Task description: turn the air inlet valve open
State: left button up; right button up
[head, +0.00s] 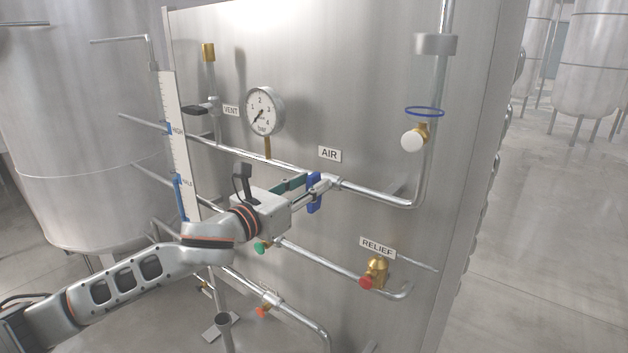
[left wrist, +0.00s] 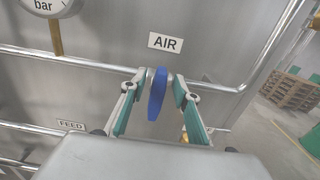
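The air inlet valve has a blue lever (head: 314,192) on the horizontal pipe below the AIR label (head: 329,154). In the left wrist view the blue lever (left wrist: 158,94) stands crosswise to the pipe. My left gripper (head: 318,184) is at the lever. In the left wrist view its two green-padded fingers (left wrist: 160,84) are on either side of the lever, with a gap visible between lever and pads. The valve body is mostly hidden behind the lever and fingers. My right gripper is not in view.
A pressure gauge (head: 264,111) hangs above left of the valve. A VENT valve with a black handle (head: 201,108) is farther left. A RELIEF valve (head: 376,272) sits below right. A white-knobbed fitting (head: 412,139) and blue ring (head: 425,112) are at the right riser.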

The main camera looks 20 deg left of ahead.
pick_arm(q)
jog(key=shift+x, duration=1)
jog(key=shift+c, duration=0.5)
grip_shut()
